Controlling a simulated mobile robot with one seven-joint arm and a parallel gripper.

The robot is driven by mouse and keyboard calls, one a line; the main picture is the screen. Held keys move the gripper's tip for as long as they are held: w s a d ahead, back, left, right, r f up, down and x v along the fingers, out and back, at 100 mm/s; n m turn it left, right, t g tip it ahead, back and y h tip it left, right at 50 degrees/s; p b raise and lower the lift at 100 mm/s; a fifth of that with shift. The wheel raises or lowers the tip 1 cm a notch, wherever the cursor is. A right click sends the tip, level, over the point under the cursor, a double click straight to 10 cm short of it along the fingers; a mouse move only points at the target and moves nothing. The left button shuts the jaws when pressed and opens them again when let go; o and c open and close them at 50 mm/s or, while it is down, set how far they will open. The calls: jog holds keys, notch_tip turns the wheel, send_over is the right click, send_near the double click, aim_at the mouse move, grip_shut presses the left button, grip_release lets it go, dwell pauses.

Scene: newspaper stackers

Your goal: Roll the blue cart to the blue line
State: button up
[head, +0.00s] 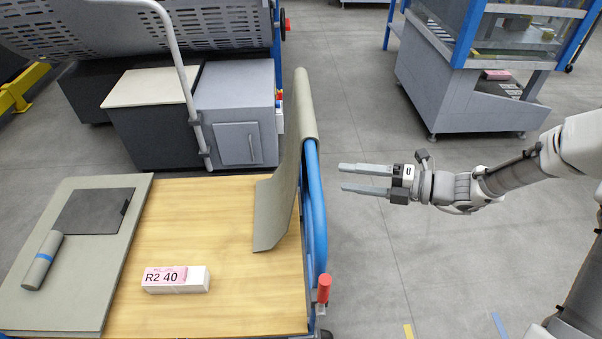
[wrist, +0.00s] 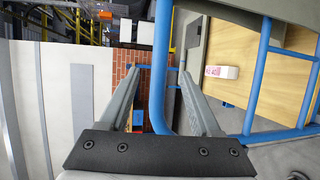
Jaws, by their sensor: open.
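The blue cart (head: 318,220) stands left of centre in the head view, with a wooden deck and a curved blue push handle at its right end. A grey sheet hangs over that handle. My gripper (head: 340,177) is open and empty, pointing left at the handle with a small gap in the head view. In the wrist view, the blue handle tube (wrist: 161,65) shows between the open fingers (wrist: 160,85), ahead of them. A short blue line (head: 499,325) lies on the floor at the bottom right, right of the cart; only part of it shows.
On the deck lie a pink-and-white bundle marked R2 40 (head: 175,280), grey boards (head: 90,265) and a grey roll (head: 42,260). A grey machine (head: 237,115) stands behind the cart, another (head: 455,85) at upper right. A yellow floor mark (head: 408,331) is near the blue line. Floor between is clear.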

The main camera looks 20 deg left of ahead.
jog(key=s+a+f+b, duration=0.1)
jog(key=a+f+b, duration=0.1)
jog(key=a, duration=0.9)
jog(key=shift+a+b, duration=0.3)
jog(key=shift+a, duration=0.05)
jog(key=shift+s, duration=0.1)
grip_shut()
dwell(0.7)
